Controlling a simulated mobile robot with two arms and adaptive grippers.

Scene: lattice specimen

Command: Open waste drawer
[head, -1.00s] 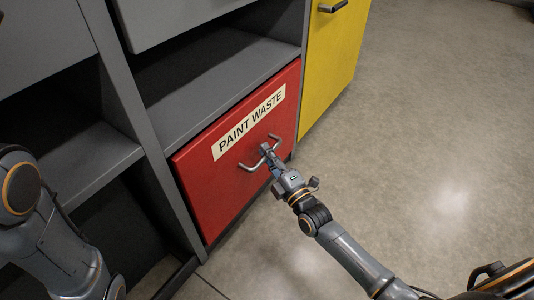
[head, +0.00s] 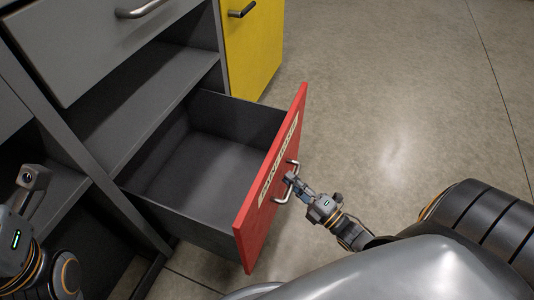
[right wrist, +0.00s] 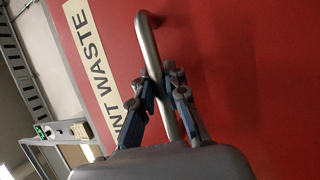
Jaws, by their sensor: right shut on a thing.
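The red waste drawer (head: 273,180) with its "PAINT WASTE" label (head: 279,159) stands pulled well out of the grey cabinet. Its grey inside (head: 190,165) shows and looks empty. My right gripper (head: 291,180) is shut on the drawer's metal bar handle (head: 284,198). In the right wrist view the two fingers (right wrist: 165,95) lie on either side of the handle (right wrist: 149,45), in front of the red face (right wrist: 240,80). My left gripper (head: 30,190) is at the far left by the cabinet, away from the drawer; its fingers are not clear.
An open grey shelf (head: 130,110) lies above the drawer, and a closed grey drawer (head: 90,40) is above that. A yellow front (head: 254,45) with a dark handle stands beyond. The concrete floor (head: 400,110) to the right is clear.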

